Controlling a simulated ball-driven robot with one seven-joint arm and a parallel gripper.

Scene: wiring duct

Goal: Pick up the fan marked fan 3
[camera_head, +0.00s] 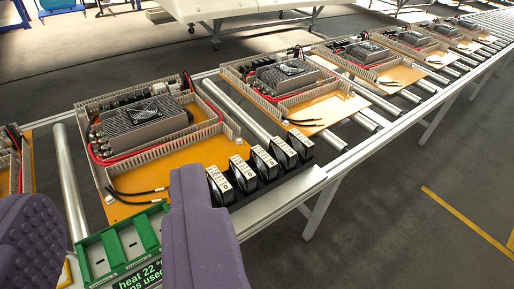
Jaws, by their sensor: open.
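Several black fans (264,162) with white labels stand upright in a row in a black rack (290,180) at the front edge of the conveyor frame. The labels are too small to read, so I cannot tell which is fan 3. My gripper (110,190) has two purple padded fingers set wide apart with nothing between them. It is at the lower left, to the left of the fan row. Its right finger is in front of the near left end of the rack and hides some of that area.
A green compartment tray (93,258) with a text display (140,277) lies between the fingers. Orange panels (185,157) with wiring ducts, cables and grey units line the roller conveyor (365,118). The floor at right is clear.

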